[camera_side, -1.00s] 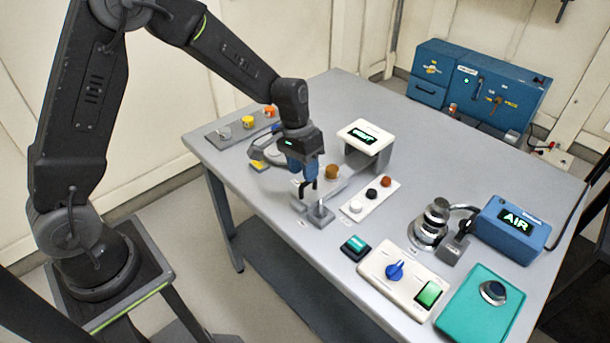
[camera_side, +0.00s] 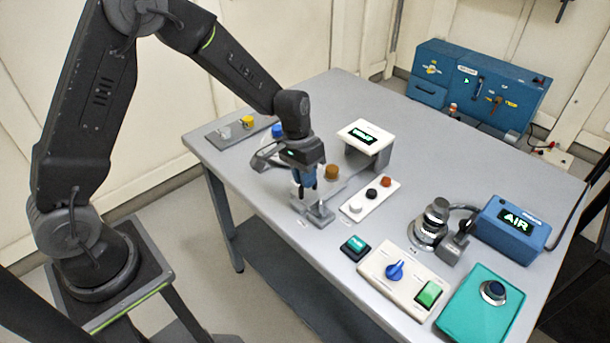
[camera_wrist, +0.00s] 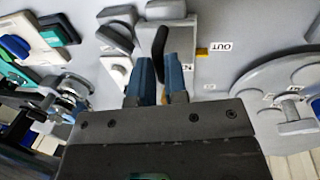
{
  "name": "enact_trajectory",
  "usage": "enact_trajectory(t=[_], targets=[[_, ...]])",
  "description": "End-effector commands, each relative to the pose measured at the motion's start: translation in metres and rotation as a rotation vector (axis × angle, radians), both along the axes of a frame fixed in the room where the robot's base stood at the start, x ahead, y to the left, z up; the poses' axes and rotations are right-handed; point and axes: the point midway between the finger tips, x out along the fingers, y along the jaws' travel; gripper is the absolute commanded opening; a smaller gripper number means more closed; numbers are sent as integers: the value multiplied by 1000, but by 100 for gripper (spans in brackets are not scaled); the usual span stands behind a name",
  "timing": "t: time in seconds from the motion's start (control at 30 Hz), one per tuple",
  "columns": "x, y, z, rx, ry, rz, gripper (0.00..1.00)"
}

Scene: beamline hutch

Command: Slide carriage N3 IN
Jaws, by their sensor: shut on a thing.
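My gripper (camera_side: 306,186) is at the slide on the bench, pointing down. Its two blue fingers also show in the wrist view (camera_wrist: 160,82), closed on a dark upright handle (camera_wrist: 160,42), which I take to be the carriage's. The contact itself is partly hidden by the fingers. A grey block with a small post (camera_side: 320,211) stands just right of the fingers in the side view. I cannot read an N3 label.
A white display stand (camera_side: 367,133) is behind the slide. A white strip with several knobs (camera_side: 369,201) lies close on the right. Further right are a white panel with a blue knob (camera_side: 395,270), a metal fitting (camera_side: 434,224) and the blue AIR box (camera_side: 512,222).

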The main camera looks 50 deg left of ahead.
Motion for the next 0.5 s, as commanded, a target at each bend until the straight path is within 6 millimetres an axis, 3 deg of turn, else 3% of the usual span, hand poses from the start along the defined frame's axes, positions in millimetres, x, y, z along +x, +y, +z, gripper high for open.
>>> enact_trajectory(t=[0.33, 0.5], targets=[[2, 0, 0, -1, -1, 2, 0], [21, 0, 0, -2, -2, 2, 0]])
